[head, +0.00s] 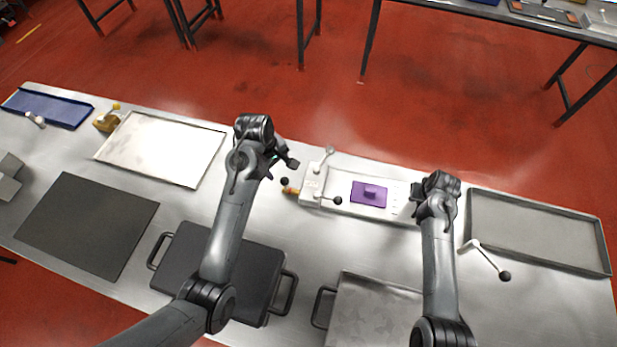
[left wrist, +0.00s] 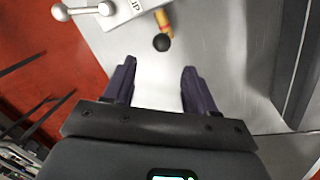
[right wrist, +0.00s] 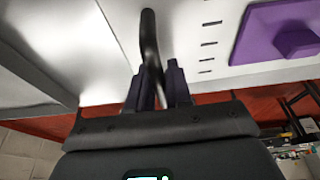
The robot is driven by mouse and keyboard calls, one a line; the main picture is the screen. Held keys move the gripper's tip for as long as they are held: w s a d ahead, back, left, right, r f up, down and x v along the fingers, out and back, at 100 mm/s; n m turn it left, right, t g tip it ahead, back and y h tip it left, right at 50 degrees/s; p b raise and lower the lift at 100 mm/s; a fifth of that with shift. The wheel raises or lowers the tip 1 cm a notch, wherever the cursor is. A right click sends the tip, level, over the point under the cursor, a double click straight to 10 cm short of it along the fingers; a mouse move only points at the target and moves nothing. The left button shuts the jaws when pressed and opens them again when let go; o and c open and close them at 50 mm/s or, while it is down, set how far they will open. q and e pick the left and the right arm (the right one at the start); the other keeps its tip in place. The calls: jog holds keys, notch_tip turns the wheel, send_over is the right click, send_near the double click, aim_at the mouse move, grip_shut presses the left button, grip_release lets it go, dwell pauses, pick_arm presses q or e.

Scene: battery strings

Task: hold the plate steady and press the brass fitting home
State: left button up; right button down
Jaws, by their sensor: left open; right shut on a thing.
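The pale plate (head: 340,188) lies on the bench, with a purple block on it and a white block (head: 313,186) at its left end. The brass fitting (head: 291,190) sticks out from the left side of the white block, a black ball beside it; it also shows in the left wrist view (left wrist: 161,19). How deep it sits is not visible. My left gripper (head: 291,163) is open and empty, above and just behind the fitting. My right gripper (right wrist: 158,75) is shut on a dark curved handle (right wrist: 149,35) at the plate's right end.
Two ball-ended levers (head: 325,156) stand by the white block. The purple block (head: 369,193) sits mid-plate. A grey tray (head: 540,267) and another lever (head: 490,260) lie right. A dark handled tray (head: 262,262) lies under my left arm. Bare bench lies left of the fitting.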

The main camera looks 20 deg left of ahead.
aim_at(284, 178)
pick_arm(q)
jog(key=f, duration=0.3)
jog(key=w+f, duration=0.1)
jog(key=f, duration=0.3)
jog(key=d+f, duration=0.1)
jog(key=f, duration=0.2)
jog(key=shift+w+f, duration=0.25)
jog(key=shift+w, duration=0.1)
grip_shut()
